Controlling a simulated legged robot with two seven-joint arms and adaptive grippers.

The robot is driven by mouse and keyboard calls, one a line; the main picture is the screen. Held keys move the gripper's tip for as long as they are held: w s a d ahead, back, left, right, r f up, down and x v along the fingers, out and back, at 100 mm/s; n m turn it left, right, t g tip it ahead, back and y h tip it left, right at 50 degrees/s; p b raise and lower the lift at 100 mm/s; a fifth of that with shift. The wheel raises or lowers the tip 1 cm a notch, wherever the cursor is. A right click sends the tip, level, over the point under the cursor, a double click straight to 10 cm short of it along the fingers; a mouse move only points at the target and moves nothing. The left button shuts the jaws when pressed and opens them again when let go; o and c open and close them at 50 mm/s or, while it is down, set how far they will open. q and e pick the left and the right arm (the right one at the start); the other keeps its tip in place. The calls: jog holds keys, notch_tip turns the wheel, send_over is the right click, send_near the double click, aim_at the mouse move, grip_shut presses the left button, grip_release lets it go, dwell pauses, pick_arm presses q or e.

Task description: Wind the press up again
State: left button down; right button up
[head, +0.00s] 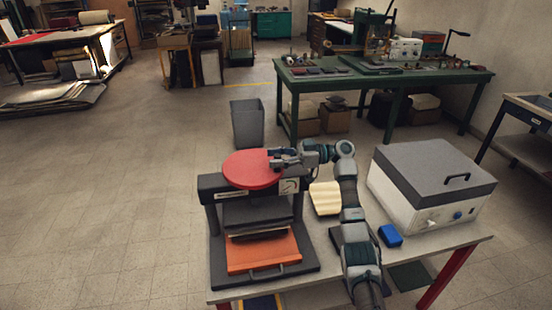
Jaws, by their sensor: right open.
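The press (213,220) stands on the near table and has a dark frame. A round red wheel (248,170) lies flat on its top. Below it hangs a dark pressing block (255,213). An orange piece (262,252) lies on the press base under the block, with a grey handle in front; a gap between block and orange piece is hard to judge. My right gripper (276,158) is open at the wheel's right rim, with its fingers over or beside the edge; I cannot tell whether they touch it. My left gripper is not in view.
A white box with a grey lid (432,170) stands on the table's right. A blue block (390,235) and a cream piece (325,199) lie near my right arm. A grey bin (248,123) and a green bench (385,77) stand behind.

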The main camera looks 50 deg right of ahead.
jog(key=v, duration=1.2)
jog(key=shift+w+f, duration=0.1)
